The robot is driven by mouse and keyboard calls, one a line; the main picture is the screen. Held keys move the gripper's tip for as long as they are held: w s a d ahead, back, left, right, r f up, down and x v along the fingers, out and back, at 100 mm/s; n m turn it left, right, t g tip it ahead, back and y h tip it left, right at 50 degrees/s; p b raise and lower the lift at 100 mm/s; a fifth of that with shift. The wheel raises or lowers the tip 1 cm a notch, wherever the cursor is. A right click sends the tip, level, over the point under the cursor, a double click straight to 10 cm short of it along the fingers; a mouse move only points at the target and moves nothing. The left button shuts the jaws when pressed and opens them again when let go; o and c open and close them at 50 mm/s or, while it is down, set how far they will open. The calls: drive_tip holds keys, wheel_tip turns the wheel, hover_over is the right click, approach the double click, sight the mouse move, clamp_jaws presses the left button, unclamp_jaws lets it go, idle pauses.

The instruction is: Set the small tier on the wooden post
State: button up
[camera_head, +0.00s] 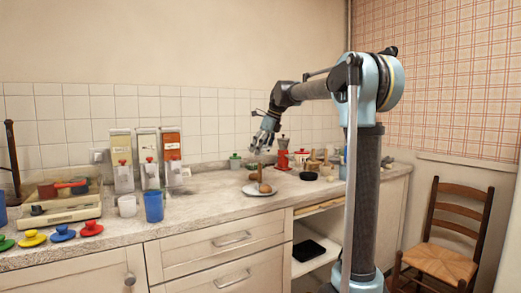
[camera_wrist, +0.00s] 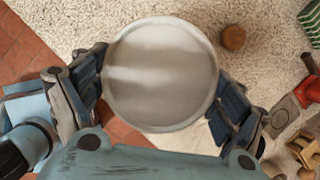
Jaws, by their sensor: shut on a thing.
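The small tier (camera_wrist: 160,75) is a round pale grey disc. In the wrist view it fills the space between the two fingers of my gripper (camera_wrist: 165,95), which is shut on its rim. In the head view my gripper (camera_head: 261,150) points down above the counter.
A blue cup (camera_head: 153,206) and a white cup (camera_head: 127,206) stand left of the plate, before several dispensers (camera_head: 148,160). A red coffee mill (camera_head: 282,158), a dark bowl (camera_head: 308,176) and small items crowd the right. Counter between the blue cup and plate is clear.

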drive_tip(key=shift+f, duration=2.75)
drive_tip(key=shift+f, duration=0.1)
drive_tip(key=o, duration=0.9)
drive_tip(key=shift+o, duration=0.2)
drive_tip(key=shift+d, duration=0.1)
drive_tip(key=v, duration=1.2)
